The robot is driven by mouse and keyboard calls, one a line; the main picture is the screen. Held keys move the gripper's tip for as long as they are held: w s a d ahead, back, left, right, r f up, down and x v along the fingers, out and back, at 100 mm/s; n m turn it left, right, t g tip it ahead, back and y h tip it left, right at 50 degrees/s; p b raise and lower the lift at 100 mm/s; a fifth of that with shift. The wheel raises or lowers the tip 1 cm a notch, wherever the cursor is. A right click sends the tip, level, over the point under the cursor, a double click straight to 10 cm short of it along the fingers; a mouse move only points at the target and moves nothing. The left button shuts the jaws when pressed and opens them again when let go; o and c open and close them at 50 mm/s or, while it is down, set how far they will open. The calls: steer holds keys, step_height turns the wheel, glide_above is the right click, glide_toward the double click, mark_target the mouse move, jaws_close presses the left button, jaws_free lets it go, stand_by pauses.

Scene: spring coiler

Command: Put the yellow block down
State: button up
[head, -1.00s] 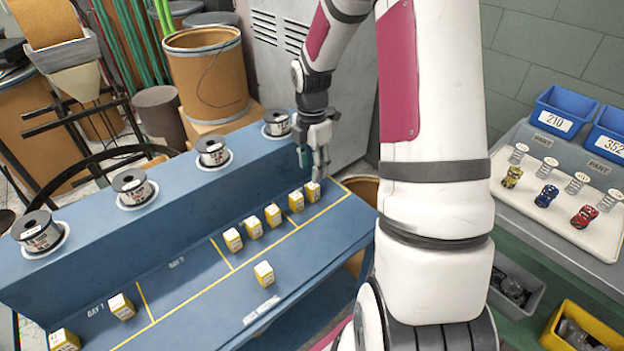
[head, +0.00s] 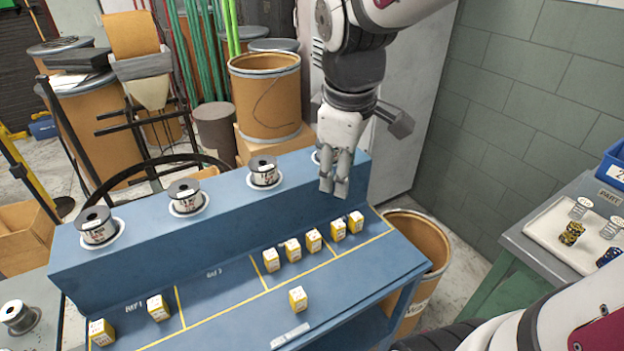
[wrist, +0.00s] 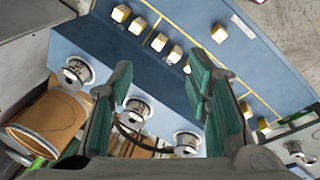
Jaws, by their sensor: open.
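Several yellow blocks with white faces stand on the lower blue shelf. A pair sits at its right end in the head view, one block (head: 355,221) at the far right and another (head: 338,230) beside it. More stand to the left, such as one block (head: 271,260), and a single block (head: 297,298) is in front of the yellow line. My gripper (head: 334,187) is above the shelf by the upper step, apart from the blocks. In the wrist view my gripper (wrist: 158,68) has its green-lined fingers spread with no block between them. I cannot tell which block was handled.
White-labelled spools (head: 264,172) stand on the upper step (head: 215,222), one partly hidden behind my gripper. A brown drum (head: 418,245) is beside the shelf's right end. A grey table (head: 540,225) with a white tray is at right. The front strip of the shelf is mostly bare.

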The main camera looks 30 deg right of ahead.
steer(key=s+a+r+m+t, duration=0.1)
steer(key=s+a+m, duration=0.2)
steer(key=s, duration=0.2)
steer(key=s+a+r+m+t+y, duration=0.1)
steer(key=s+a+m, duration=0.2)
steer(key=s, duration=0.3)
steer(key=shift+r+m, duration=0.2)
steer(key=shift+m, duration=0.5)
